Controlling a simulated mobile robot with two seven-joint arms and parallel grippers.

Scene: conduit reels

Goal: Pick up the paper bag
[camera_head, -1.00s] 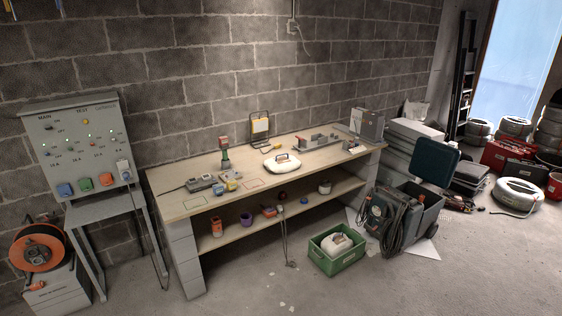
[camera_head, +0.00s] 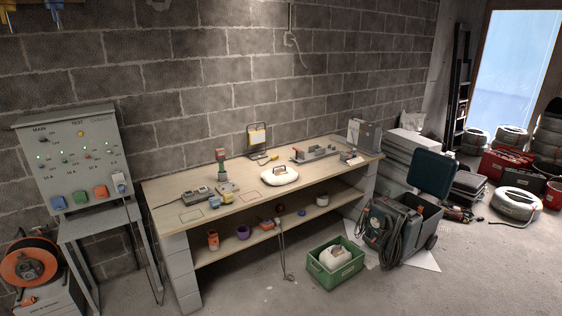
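No clear paper bag stands out. A pale, crumpled, bag-like thing (camera_head: 411,120) sits on top of the white stack behind the right end of the workbench; it is too small to tell if it is paper. An upright grey, box-like thing (camera_head: 364,134) stands at the right end of the workbench top; I cannot tell its material.
The workbench (camera_head: 240,207) runs along the block wall, with tools on top and on its shelf. A green crate (camera_head: 345,273) and an open wheeled bin (camera_head: 419,203) stand on the floor. A cable reel (camera_head: 30,268) is at left. Floor in front is partly free.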

